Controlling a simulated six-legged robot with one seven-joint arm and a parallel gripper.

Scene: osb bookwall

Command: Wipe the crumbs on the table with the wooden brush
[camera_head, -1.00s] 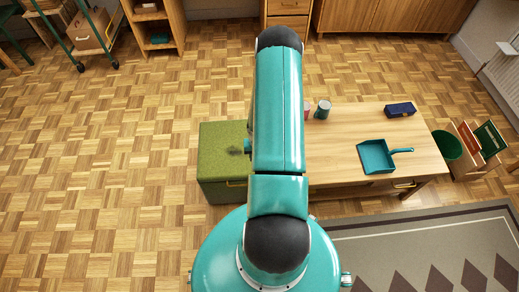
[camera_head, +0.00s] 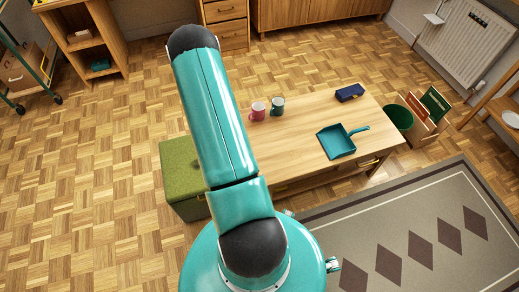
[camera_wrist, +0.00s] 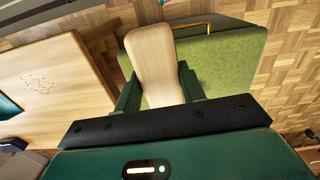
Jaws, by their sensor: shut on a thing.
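My gripper (camera_wrist: 160,90) is shut on the wooden brush (camera_wrist: 155,55), whose pale wooden body stands up between the two dark green fingers in the wrist view. The brush's bristles cannot be made out. The crumbs (camera_wrist: 39,82) lie as a small brown scatter on the table (camera_wrist: 70,55), left of the brush in the wrist view. The table also shows in the head view (camera_head: 295,140), right of my arm. My gripper and the brush are hidden in the head view. The brush is over or near the green bench, apart from the crumbs.
A green-topped bench (camera_head: 180,168) stands at the table's left end. A teal dustpan (camera_head: 336,143), a pink mug (camera_head: 257,112), a dark green mug (camera_head: 278,105) and a dark blue box (camera_head: 350,92) are on the table. A green bin (camera_head: 398,118) stands beyond its right end.

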